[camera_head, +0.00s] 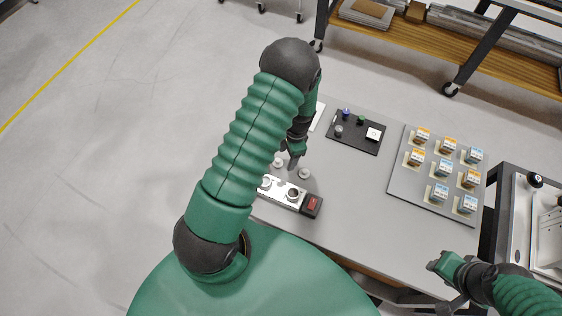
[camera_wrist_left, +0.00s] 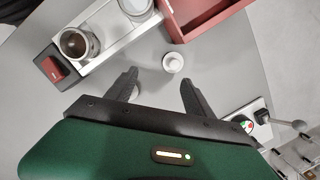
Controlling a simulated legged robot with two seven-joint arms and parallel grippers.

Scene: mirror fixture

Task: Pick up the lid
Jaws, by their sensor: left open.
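A small pale round lid (camera_wrist_left: 173,62) with a raised knob lies on the grey table, just beyond and between the fingertips of my left gripper (camera_wrist_left: 160,80) in the left wrist view. That gripper is open, its two dark fingers apart with nothing between them. In the head view my left gripper (camera_head: 293,160) points down over the table, near two small round pieces, one to its right (camera_head: 304,173) and one to its left (camera_head: 278,162). My right gripper (camera_head: 445,268) is at the lower right, by the table's edge; its jaws are unclear.
A pale fixture bar (camera_head: 282,191) with metal cups and a red-topped dark end block (camera_head: 312,204) stands close to my left gripper. A red box (camera_wrist_left: 205,14) is beyond the lid. A black tray (camera_head: 357,132) and a board with several blocks (camera_head: 435,185) lie right.

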